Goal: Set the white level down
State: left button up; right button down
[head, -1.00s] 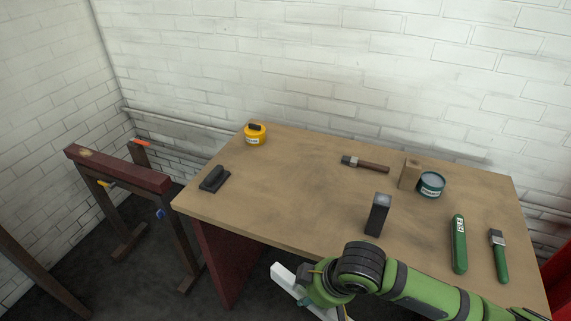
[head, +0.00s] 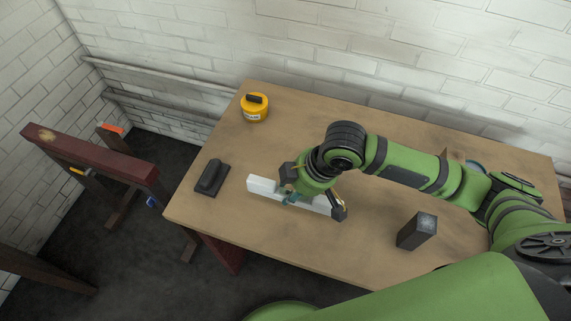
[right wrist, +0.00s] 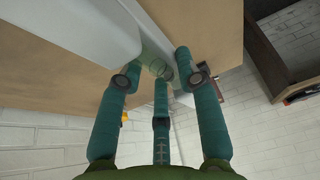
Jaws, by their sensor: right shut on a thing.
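The white level (head: 264,185) is a long pale bar over the left middle of the table in the head view, lying roughly parallel to the tabletop. My right gripper (head: 290,197) is shut on it near its middle. I cannot tell whether the level touches the wood or hangs just above it. The right wrist view shows the level (right wrist: 75,22) large at the upper left, with the teal fingers of the gripper (right wrist: 161,78) beside it. My left gripper is not in view.
A dark block (head: 417,231) stands to the right. A red-topped trestle (head: 90,152) is left of the table. My right arm hides the back right.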

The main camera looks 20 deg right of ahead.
jog(key=shift+s+r, duration=0.25)
jog(key=shift+s, duration=0.35)
jog(key=shift+w+p, duration=0.15)
jog(key=shift+p, duration=0.35)
notch_tip(320, 180, down, 2)
jog(key=shift+f+b, duration=0.1)
jog(key=shift+b, duration=0.25)
notch_tip(320, 180, down, 2)
jog(key=shift+f+b, duration=0.25)
jog(key=shift+b, duration=0.15)
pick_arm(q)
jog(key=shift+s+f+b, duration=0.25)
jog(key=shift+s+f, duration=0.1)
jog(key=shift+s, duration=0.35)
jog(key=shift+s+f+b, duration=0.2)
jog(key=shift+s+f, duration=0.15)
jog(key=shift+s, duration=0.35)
pick_arm(e)
jog(key=shift+f, duration=1)
